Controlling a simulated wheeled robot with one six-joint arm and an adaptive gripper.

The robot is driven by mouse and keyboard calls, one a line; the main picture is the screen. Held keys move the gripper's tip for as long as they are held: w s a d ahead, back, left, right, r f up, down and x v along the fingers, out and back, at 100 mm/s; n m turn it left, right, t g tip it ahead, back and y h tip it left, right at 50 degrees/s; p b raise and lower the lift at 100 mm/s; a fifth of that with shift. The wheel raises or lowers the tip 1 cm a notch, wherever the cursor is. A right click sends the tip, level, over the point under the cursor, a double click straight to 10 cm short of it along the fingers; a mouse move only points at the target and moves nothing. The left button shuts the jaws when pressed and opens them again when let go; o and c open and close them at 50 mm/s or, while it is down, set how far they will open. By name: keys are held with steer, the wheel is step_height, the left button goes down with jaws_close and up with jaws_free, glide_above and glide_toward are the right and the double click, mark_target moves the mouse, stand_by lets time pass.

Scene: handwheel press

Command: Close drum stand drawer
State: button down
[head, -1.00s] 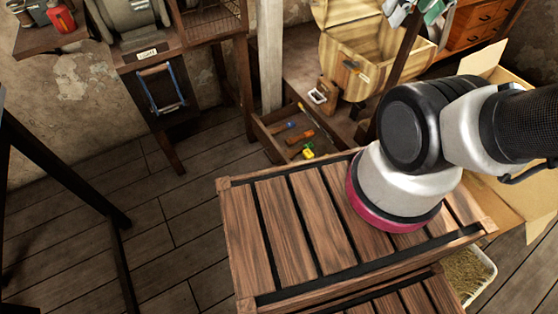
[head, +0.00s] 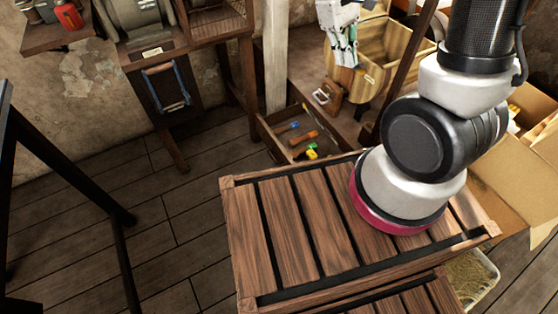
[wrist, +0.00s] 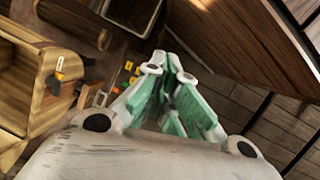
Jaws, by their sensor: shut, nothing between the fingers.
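The drawer (head: 269,140) of the drum stand is pulled out, low on the stand's left side. Tools with blue, orange and yellow-green parts lie inside it. The wooden drum (head: 392,60) lies open on the stand (head: 305,68); it also shows at the left of the wrist view (wrist: 22,95). My gripper (head: 344,64), white and green, is shut and empty. It points down in front of the drum, above and apart from the drawer. In the wrist view its fingers (wrist: 166,62) partly hide the small coloured tools behind them.
A slatted wooden crate (head: 300,225) fills the near middle, below my arm. An open cardboard box (head: 515,175) is at right. A pale post (head: 275,65) stands left of the drum. Bare floor (head: 140,235) lies left of the crate.

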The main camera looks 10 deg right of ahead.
steer(key=w+a+f+n+h, duration=0.2)
steer(key=w+a+f+n, duration=0.15)
steer(key=f, duration=0.65)
steer(key=w+a+f+n+h, duration=0.25)
steer(key=w+f, duration=0.25)
steer(key=f, duration=0.6)
steer(key=a+f+n+t, duration=0.1)
steer(key=a+f+n, duration=0.25)
steer(key=f, duration=0.95)
steer(key=a+f+n+t, duration=0.15)
steer(key=f+n, duration=0.25)
steer(key=f, duration=0.9)
steer(key=w+a+f+n+t+y, duration=0.25)
steer(key=w+a+f, duration=0.3)
steer(key=a, duration=0.35)
steer(key=w+d+f+g, duration=0.1)
steer(key=w+d+f, duration=0.1)
steer(key=d+f, duration=0.5)
steer(key=shift+d+f+y, duration=0.3)
steer(key=shift+f, duration=0.45)
